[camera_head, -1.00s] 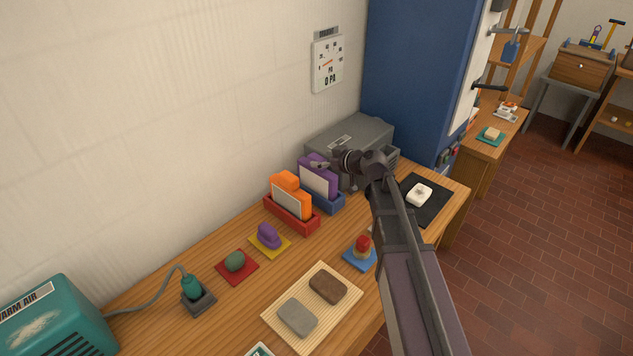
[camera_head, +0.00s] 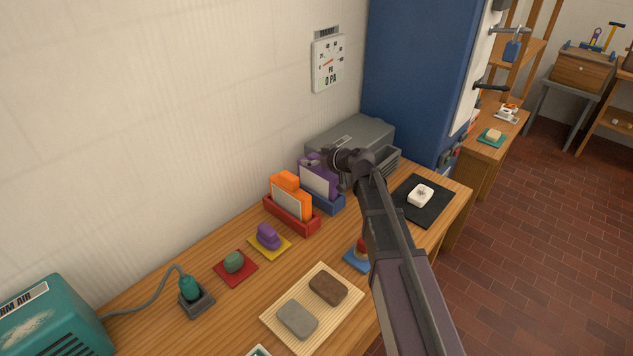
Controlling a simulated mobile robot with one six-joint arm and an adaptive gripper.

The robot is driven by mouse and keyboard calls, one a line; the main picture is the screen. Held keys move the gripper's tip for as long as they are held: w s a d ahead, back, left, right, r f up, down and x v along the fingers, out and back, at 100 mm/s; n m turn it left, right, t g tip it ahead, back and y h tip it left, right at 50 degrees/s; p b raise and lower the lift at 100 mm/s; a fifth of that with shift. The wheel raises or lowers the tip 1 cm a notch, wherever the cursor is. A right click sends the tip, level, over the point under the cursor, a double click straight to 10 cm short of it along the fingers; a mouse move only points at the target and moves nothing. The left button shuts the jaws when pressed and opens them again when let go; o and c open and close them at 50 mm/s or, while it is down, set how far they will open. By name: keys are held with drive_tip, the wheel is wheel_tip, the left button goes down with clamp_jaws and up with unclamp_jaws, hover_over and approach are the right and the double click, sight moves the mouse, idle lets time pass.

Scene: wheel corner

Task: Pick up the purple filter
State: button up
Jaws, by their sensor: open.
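The purple filter (camera_head: 319,181) stands upright in a blue holder (camera_head: 330,204) on the wooden bench. It has a pale panel on its front face. My gripper (camera_head: 318,164) is at the filter's top edge, with the arm reaching in from the lower right. The jaws are open. They are small and dark here, and I cannot tell whether they touch the filter or straddle it. The wrist hides part of the filter's right side.
An orange filter (camera_head: 291,198) in a red holder (camera_head: 293,221) stands close on the left. A grey metal box (camera_head: 350,137) is right behind. A black mat (camera_head: 436,208) with a white block (camera_head: 420,195) lies to the right. Small coloured pads hold soft blocks in front.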

clamp_jaws()
drive_tip(key=shift+r, duration=0.15)
wheel_tip(320, 180, up, 10)
drive_tip(key=p, duration=1)
idle(0.9)
wheel_tip(320, 180, up, 14)
drive_tip(key=p, duration=1.4)
wheel_tip(320, 180, down, 14)
drive_tip(key=b, duration=1.4)
drive_tip(key=shift+f, duration=0.2)
